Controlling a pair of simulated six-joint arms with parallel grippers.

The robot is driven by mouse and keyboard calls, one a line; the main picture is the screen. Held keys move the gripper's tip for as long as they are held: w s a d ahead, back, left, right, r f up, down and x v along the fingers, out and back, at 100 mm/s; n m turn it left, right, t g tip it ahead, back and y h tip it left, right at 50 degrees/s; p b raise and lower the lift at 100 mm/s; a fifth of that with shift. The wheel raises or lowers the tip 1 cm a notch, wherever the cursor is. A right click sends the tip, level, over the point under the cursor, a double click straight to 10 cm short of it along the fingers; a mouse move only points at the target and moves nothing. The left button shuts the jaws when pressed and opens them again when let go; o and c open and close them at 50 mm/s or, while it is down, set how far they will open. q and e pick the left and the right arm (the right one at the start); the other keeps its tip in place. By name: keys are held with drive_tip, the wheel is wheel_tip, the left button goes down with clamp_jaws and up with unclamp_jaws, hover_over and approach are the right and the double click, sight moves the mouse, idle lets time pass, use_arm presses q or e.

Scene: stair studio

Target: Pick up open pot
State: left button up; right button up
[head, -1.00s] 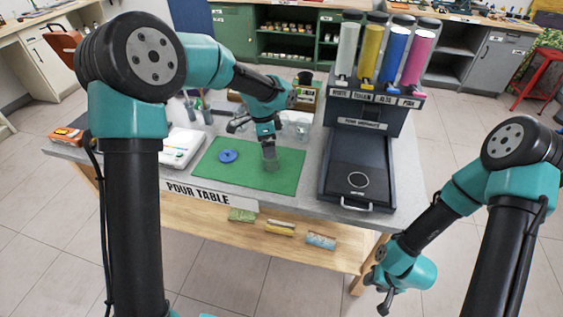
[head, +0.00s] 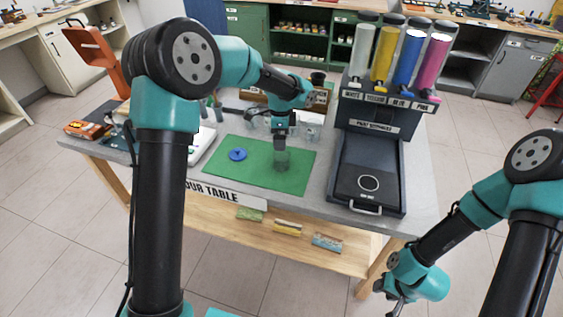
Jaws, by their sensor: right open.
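The open pot (head: 282,161) is a small see-through cup, standing on the right part of the green mat (head: 220,175) in the head view. A round blue lid (head: 238,155) lies on the mat to its left. My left gripper (head: 281,146) points down at the top of the pot. Its fingers are small and overlap the pot's rim, so I cannot tell whether they grip it. My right gripper (head: 393,296) is open and empty, low at the right, in front of the table and away from the pot.
A black dispenser (head: 380,118) with white, yellow, blue and pink tubes stands at the right, with a dark tray (head: 366,162) before it. A white device (head: 201,146) is left of the mat. Clear cups (head: 310,124) and a wooden box (head: 318,100) are behind.

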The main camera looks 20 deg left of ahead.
use_arm(q)
hover_over(282, 159)
drive_tip(key=s, duration=0.3)
drive_tip(key=f, duration=0.7)
drive_tip(key=shift+s+d, duration=0.15)
drive_tip(key=shift+d, duration=0.05)
drive_tip(key=shift+f, duration=0.1)
drive_tip(key=shift+w+d+f, duration=0.1)
drive_tip(key=shift+w+f, duration=0.05)
drive_tip(key=shift+f, duration=1.15)
drive_tip(key=shift+w+f, duration=0.15)
drive_tip(key=shift+f, duration=1.1)
drive_tip(key=c, duration=1.2)
drive_tip(key=shift+r, duration=0.2)
